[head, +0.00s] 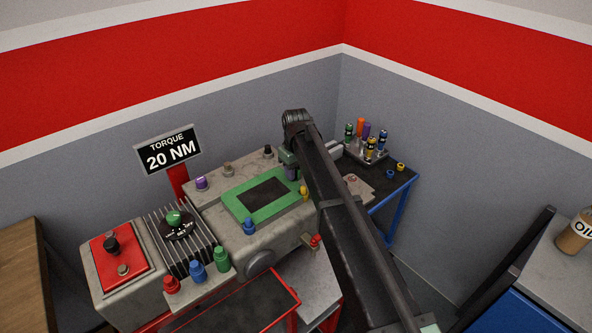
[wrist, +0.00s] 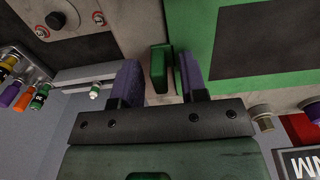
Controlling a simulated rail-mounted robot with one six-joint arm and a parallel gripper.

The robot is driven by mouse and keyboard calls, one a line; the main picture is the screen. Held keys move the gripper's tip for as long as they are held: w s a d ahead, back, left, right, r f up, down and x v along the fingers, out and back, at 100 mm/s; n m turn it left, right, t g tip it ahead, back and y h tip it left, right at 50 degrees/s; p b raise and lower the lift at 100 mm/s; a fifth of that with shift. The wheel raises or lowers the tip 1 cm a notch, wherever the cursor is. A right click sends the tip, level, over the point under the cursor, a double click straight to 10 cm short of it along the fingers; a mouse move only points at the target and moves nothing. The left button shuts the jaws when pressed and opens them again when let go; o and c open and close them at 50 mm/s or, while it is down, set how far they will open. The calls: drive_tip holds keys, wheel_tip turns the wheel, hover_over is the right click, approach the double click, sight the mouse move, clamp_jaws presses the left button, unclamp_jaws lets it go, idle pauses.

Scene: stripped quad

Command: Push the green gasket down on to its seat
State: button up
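The green gasket (head: 238,208) is a flat rectangular frame around a dark opening, lying over the top of the grey engine block (head: 262,238). It fills the upper right of the wrist view (wrist: 202,78). I cannot tell whether it sits flush. My gripper (head: 292,176) is over the gasket's far right edge in the head view. In the wrist view its two purple fingers (wrist: 159,72) stand apart on either side of an upright green block (wrist: 159,66) beside the gasket, with narrow gaps visible. I cannot tell whether the block joins the gasket.
Blue (head: 249,227), yellow (head: 304,193) and purple (head: 201,183) knobs stand around the gasket. A finned part with a green knob (head: 174,218) is at left. A tray of coloured bottles (head: 368,152) stands on a side table behind my arm.

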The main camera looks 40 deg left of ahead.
wheel_tip(320, 180, up, 11)
drive_tip(key=p, duration=1)
drive_tip(key=shift+f+p, duration=0.1)
drive_tip(key=shift+p, duration=0.3)
